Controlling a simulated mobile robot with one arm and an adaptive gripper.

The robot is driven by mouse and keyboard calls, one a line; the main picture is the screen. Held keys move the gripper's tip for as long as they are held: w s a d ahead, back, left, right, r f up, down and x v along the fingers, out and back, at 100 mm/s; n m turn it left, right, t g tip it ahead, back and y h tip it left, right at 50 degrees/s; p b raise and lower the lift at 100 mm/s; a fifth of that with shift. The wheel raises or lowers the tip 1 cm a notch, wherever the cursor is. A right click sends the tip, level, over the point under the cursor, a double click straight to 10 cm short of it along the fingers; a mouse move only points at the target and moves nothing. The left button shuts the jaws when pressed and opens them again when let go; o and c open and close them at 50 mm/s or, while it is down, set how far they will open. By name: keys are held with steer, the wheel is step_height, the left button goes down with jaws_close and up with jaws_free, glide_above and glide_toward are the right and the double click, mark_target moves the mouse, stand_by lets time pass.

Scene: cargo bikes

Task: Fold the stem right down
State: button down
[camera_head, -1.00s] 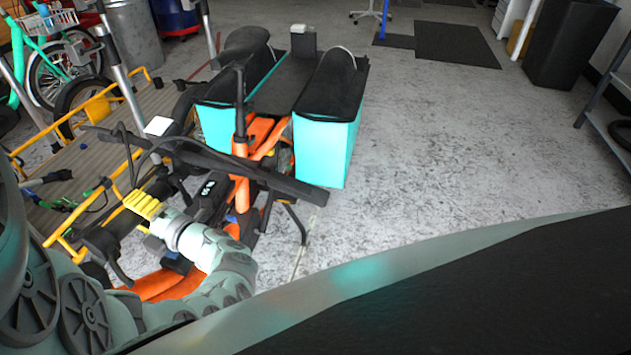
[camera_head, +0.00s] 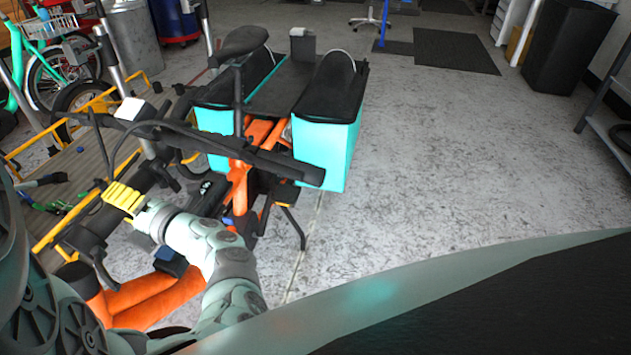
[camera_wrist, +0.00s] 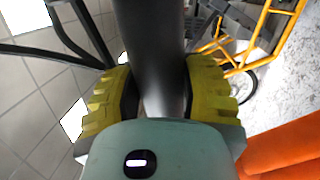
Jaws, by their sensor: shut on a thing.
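The stem (camera_wrist: 150,35) is a dark round tube running up the middle of the wrist view. My gripper (camera_wrist: 155,92) has a yellow ribbed finger on each side of it and is shut on it. In the head view my gripper (camera_head: 122,197) is at the front of the orange cargo bike (camera_head: 150,300), below the left part of the black handlebar (camera_head: 230,150). The handlebar lies slantwise across the bike, its right end near the turquoise bag. The stem's hinge or latch cannot be made out; my arm and the bars hide part of this area.
Turquoise bags (camera_head: 325,150) hang at the bike's rear. A wooden cargo deck with a yellow rail (camera_head: 25,150) and a green bike (camera_head: 45,55) stand at the left. The grey floor to the right is open, with a dark shelf (camera_head: 600,105) at its edge.

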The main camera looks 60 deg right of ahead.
mark_target(108, 204)
steer(key=a+r+n+b, duration=0.1)
steer(key=n, duration=0.1)
steer(key=a+r+n+y+b, duration=0.1)
steer(key=r, duration=0.1)
steer(key=shift+a+r+n+b, duration=0.1)
steer(key=shift+n+b, duration=0.3)
steer(key=shift+s+a+r+n+g+y+b, duration=0.15)
steer(key=shift+a+r+n+g+y+b, duration=0.15)
steer(key=shift+a+r+n+b, duration=0.45)
steer(key=shift+s+a+r+n+g+y+b, duration=0.1)
steer(key=shift+a+r+n+g+y+b, duration=0.2)
steer(key=shift+n, duration=0.85)
steer(key=shift+a+r, duration=0.1)
steer(key=shift+c, duration=2.2)
jaws_free()
steer(key=shift+f, duration=0.2)
steer(key=v, duration=1.2)
steer(key=shift+s+f+h, duration=0.2)
steer(key=shift+h, duration=0.2)
